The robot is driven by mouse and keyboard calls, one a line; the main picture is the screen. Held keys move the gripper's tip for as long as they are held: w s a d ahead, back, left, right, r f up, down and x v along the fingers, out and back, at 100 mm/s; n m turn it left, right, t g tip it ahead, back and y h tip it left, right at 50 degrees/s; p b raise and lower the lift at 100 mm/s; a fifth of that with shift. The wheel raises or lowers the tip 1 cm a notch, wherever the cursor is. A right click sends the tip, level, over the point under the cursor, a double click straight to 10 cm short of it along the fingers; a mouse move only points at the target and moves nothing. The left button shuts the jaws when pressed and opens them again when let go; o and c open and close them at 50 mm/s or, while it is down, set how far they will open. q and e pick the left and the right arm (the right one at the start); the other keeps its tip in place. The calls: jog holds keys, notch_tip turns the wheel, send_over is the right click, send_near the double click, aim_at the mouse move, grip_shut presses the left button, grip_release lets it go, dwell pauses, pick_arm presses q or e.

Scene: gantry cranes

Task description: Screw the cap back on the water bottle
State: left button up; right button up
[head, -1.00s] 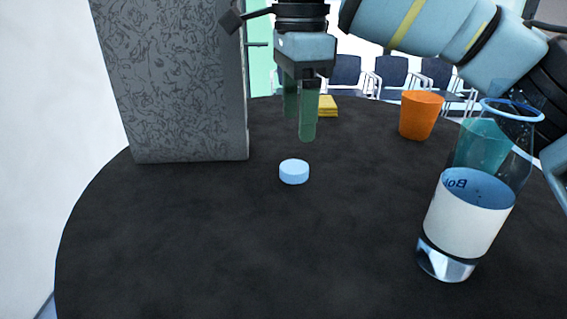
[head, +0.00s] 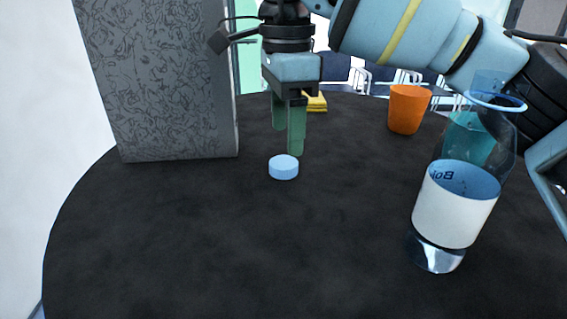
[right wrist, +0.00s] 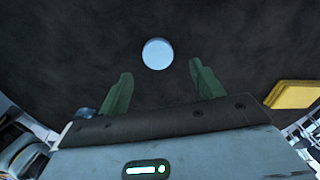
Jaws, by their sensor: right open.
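The light blue cap (head: 283,167) lies flat on the dark round table, apart from the bottle. It also shows in the right wrist view (right wrist: 157,54), just beyond and between the fingertips. The clear water bottle (head: 455,205) stands at the right of the head view, with a white label and an open blue-rimmed mouth. My right gripper (head: 287,140) points down with green fingers, just behind and above the cap. In the right wrist view the gripper (right wrist: 160,80) is open and empty. My left gripper is not in view.
A grey patterned block (head: 160,85) stands at the left of the table (head: 200,250). An orange cup (head: 408,110) stands behind the bottle, and a teal cup (head: 470,140) shows through the bottle. A yellow stack (head: 316,102) lies at the back. The front of the table is clear.

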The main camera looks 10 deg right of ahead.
aim_at(286, 161)
notch_tip(286, 161, down, 5)
jog(key=shift+s+r, duration=0.1)
dwell(0.4)
jog(key=c, duration=1)
notch_tip(286, 161, up, 10)
jog(key=shift+c, duration=0.2)
